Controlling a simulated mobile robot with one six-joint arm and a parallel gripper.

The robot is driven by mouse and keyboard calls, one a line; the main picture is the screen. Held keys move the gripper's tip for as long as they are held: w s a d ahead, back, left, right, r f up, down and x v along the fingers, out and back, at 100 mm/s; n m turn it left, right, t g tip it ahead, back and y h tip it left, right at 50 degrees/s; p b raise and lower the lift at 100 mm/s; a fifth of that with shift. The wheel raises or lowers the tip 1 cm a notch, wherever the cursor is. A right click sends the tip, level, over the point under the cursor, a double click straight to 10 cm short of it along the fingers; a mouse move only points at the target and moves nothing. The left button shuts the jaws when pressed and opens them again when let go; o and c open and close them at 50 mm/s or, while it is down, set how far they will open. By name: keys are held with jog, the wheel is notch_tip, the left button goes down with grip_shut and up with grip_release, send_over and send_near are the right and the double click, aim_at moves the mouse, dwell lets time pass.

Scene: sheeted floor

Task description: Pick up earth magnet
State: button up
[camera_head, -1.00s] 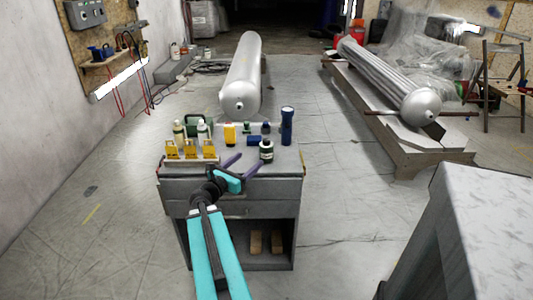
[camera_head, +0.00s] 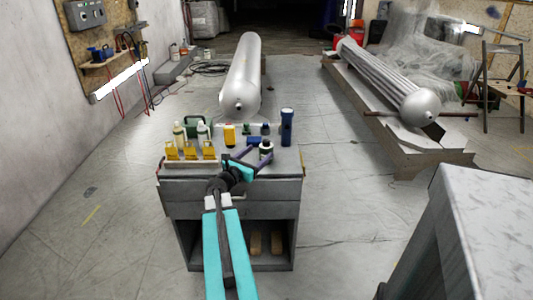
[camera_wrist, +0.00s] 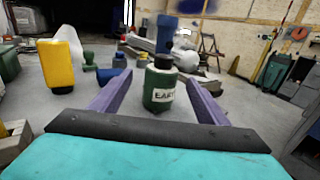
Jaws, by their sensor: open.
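The earth magnet is a dark green cylinder with a black top and a white label reading "EART..." (camera_wrist: 160,88). In the wrist view it stands upright between my gripper's two purple fingers. In the head view the earth magnet (camera_head: 266,150) stands near the right side of the grey cabinet top, partly hidden by my gripper. My gripper (camera_head: 254,160) is open, with a finger on either side of it. In the wrist view the fingers of my gripper (camera_wrist: 158,88) show a gap to each side of the magnet; I cannot tell whether either touches.
A yellow container (camera_wrist: 59,64) stands left of the magnet. A blue block (camera_wrist: 113,77) lies behind it. A dark blue cylinder (camera_head: 287,127) stands at the cabinet top's (camera_head: 290,160) right edge. Several bottles and yellow-marked blocks (camera_head: 190,151) stand on the left.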

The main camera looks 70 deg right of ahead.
aim_at(266, 147)
jog(key=shift+s+d, duration=0.1)
jog(key=shift+d, duration=0.35)
jog(key=shift+x, duration=2.6)
jog(key=shift+f, duration=0.15)
jog(key=c, duration=1.4)
